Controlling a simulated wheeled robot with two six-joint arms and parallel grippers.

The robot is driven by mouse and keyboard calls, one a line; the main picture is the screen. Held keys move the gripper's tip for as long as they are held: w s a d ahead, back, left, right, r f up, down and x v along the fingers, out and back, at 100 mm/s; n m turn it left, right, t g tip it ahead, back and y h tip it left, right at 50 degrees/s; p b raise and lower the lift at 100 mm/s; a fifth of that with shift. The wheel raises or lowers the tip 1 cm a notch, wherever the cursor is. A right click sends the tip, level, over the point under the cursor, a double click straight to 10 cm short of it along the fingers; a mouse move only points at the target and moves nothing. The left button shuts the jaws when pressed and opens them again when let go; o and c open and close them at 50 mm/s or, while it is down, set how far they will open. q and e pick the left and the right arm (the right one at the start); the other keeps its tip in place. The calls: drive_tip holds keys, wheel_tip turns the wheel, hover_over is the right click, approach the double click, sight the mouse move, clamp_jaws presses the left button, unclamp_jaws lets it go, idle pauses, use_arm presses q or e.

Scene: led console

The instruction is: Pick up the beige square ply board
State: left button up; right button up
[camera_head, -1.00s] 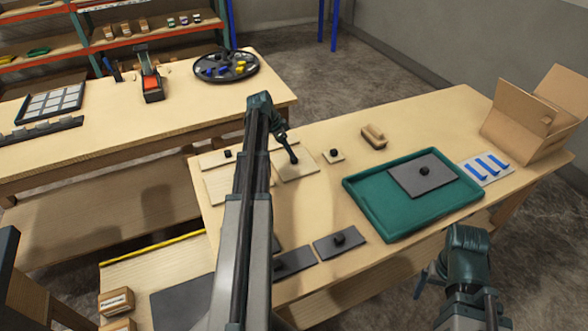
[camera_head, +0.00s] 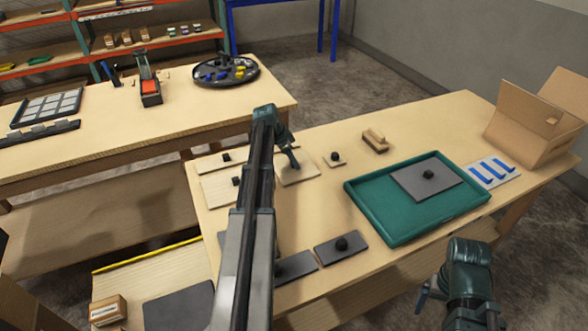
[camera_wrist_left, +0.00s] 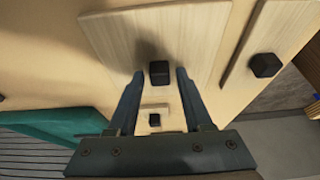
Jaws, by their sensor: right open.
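The beige square ply board (camera_head: 299,173) lies flat on the right-hand table, left of the green tray. It also shows in the left wrist view (camera_wrist_left: 110,35) with a black knob (camera_wrist_left: 159,72) on it. In the head view my left gripper (camera_head: 292,161) is over this board and hides its knob. In the left wrist view the left gripper's fingers (camera_wrist_left: 157,80) are apart, one on each side of the knob, with gaps showing. My right gripper (camera_head: 427,291) is open and empty, off the table's front edge.
A small beige board with a knob (camera_head: 335,159) and a wooden block (camera_head: 375,141) lie nearby. Two more beige boards (camera_head: 209,163) (camera_head: 215,191) lie at left. Dark boards (camera_head: 338,249) lie in front. The green tray (camera_head: 366,213) holds a grey board (camera_head: 411,181). A cardboard box (camera_head: 520,128) stands at right.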

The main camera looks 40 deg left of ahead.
use_arm(q)
clamp_jaws()
drive_tip(key=shift+r, duration=0.1)
wheel_tip(320, 180, up, 10)
drive_tip(key=p, duration=1)
